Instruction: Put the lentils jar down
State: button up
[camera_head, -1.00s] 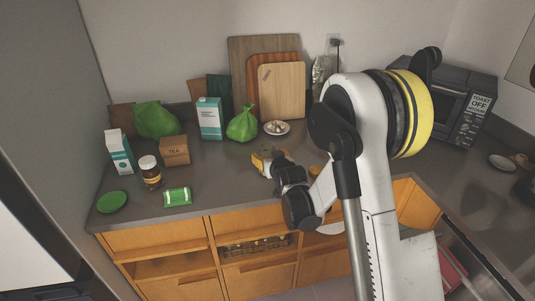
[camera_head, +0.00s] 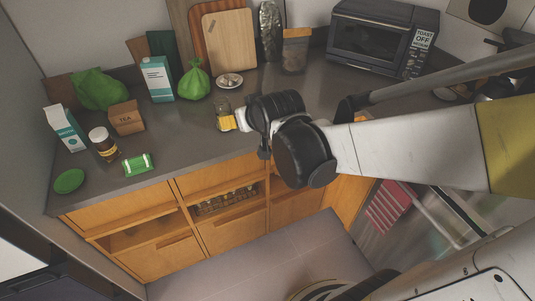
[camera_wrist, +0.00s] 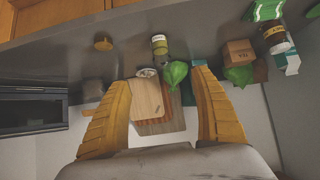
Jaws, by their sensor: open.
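A small glass jar with an olive-brown filling, which looks like the lentils jar (camera_head: 223,105), stands upright on the grey counter, just behind my gripper (camera_head: 229,122) in the head view. It also shows in the wrist view (camera_wrist: 160,46), beyond the gap between my yellow fingers. I cannot read its label. My gripper also shows in the wrist view (camera_wrist: 164,78); its fingers are spread wide with nothing between them.
A white dish (camera_head: 229,81) and a green bag (camera_head: 194,80) stand behind the jar. A carton (camera_head: 157,79), tea box (camera_head: 127,117), brown jar (camera_head: 103,144) and green packet (camera_head: 138,164) are to the left. Cutting boards (camera_head: 229,41) lean on the wall. Bare counter lies left of my gripper.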

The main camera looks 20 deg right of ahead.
jog(key=s+g, duration=0.3)
jog(key=s, duration=1.5)
jog(key=shift+s+r, duration=0.3)
jog(key=shift+s, duration=0.05)
